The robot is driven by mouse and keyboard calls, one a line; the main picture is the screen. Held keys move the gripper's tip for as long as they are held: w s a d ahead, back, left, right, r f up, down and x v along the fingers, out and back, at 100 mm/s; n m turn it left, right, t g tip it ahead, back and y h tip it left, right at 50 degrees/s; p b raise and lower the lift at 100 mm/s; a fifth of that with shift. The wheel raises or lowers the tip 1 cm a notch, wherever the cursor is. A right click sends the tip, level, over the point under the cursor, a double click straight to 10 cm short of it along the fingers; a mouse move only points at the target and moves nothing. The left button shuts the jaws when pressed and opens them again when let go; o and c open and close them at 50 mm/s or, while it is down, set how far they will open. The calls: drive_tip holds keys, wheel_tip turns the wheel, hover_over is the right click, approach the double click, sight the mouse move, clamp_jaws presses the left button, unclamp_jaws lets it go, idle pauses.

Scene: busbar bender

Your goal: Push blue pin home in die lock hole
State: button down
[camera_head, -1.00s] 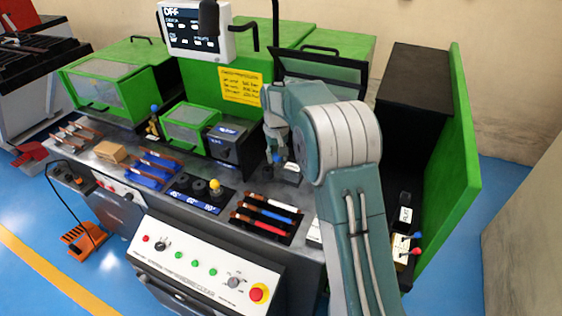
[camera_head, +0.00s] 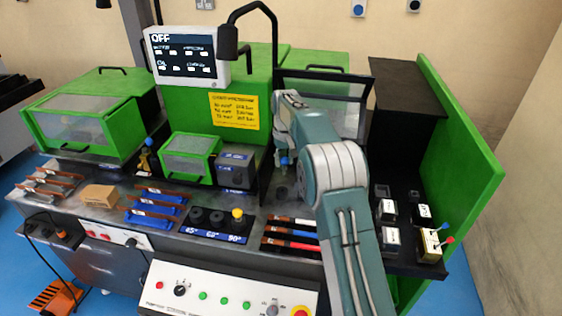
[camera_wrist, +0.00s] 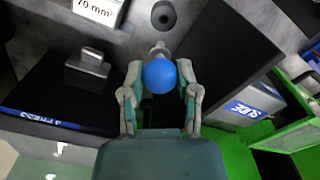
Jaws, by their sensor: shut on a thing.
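The blue pin shows as a round blue knob in the wrist view (camera_wrist: 159,76), with a short grey metal shank beyond it. My gripper (camera_wrist: 159,88) is shut on the pin, one finger on each side of the knob. In the head view the blue pin (camera_head: 284,161) is a small blue spot under my gripper (camera_head: 283,157), above the bench behind the bar rack. A dark round hole (camera_wrist: 163,14) lies in the grey metal surface, ahead of and apart from the knob in the picture.
A block labelled 70 mm² (camera_wrist: 97,9) and a dark block with a metal top (camera_wrist: 88,70) lie left in the wrist view. A dark wall and a SLIDE box (camera_wrist: 249,105) are close on the right. Several dies (camera_head: 386,210) stand right of my arm.

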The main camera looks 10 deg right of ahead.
sight(282, 168)
drive_tip(key=shift+d, duration=0.2)
drive_tip(key=shift+f, duration=0.15)
drive_tip(key=shift+a+f, duration=0.15)
drive_tip(key=shift+f, duration=1.1)
drive_tip(key=shift+a+f, duration=0.15)
drive_tip(key=shift+f, duration=1.35)
drive_tip(key=shift+a, duration=0.4)
drive_tip(key=shift+s+d, duration=0.1)
drive_tip(key=shift+d, duration=0.2)
drive_tip(key=shift+a, duration=0.1)
